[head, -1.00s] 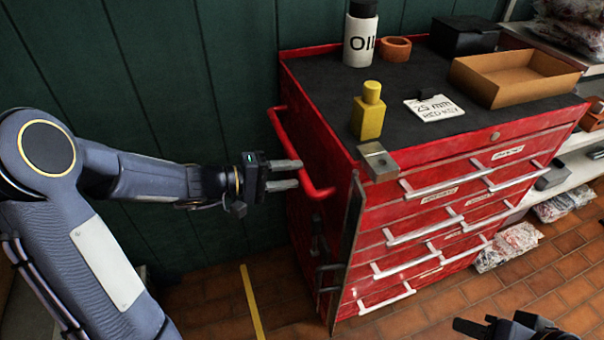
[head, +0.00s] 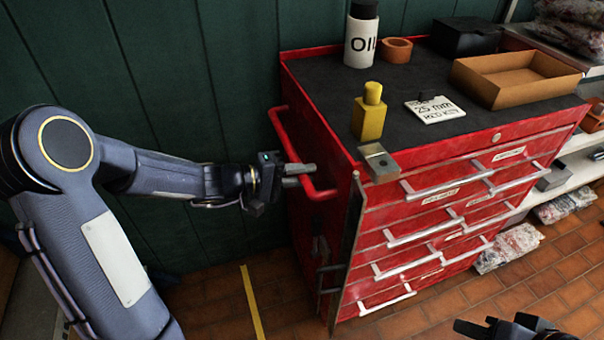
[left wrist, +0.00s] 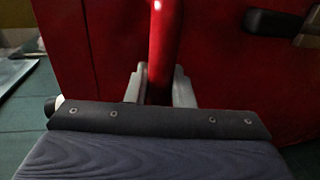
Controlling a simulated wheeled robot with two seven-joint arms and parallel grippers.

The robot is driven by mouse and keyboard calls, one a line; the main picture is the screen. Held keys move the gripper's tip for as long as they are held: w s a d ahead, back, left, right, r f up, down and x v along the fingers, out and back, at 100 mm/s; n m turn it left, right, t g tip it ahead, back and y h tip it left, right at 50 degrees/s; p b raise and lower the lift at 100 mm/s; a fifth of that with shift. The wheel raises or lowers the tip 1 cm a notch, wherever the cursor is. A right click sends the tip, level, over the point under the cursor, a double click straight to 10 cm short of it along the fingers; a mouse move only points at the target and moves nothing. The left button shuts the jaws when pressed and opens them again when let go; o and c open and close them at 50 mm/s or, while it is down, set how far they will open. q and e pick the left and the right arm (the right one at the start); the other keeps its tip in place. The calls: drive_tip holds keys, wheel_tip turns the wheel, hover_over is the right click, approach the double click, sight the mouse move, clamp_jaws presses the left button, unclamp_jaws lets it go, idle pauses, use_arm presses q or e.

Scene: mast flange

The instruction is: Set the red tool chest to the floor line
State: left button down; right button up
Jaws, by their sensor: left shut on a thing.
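The red tool chest (head: 325,150) stands against the green wall, with a red bar handle (head: 278,125) on its left side. My left gripper (head: 306,175) is shut on the lower front part of this handle. In the left wrist view, the handle (left wrist: 162,50) runs between the two fingers (left wrist: 158,86). The yellow floor line (head: 252,305) lies on the brown tiles to the left of the chest, with a gap of floor between them. My right gripper (head: 515,328) shows only in part at the bottom right, away from the chest; its opening is unclear.
On the chest top stand an oil bottle (head: 361,38), an orange ring (head: 397,50), a yellow bottle (head: 369,112), a card (head: 440,109), an open cardboard tray (head: 490,94) and a black box (head: 465,35). Shelves (head: 585,160) with bagged goods stand close on the right.

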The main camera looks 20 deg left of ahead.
use_arm(q)
drive_tip(key=shift+a, duration=0.1)
use_arm(e)
drive_tip(key=shift+f, duration=0.15)
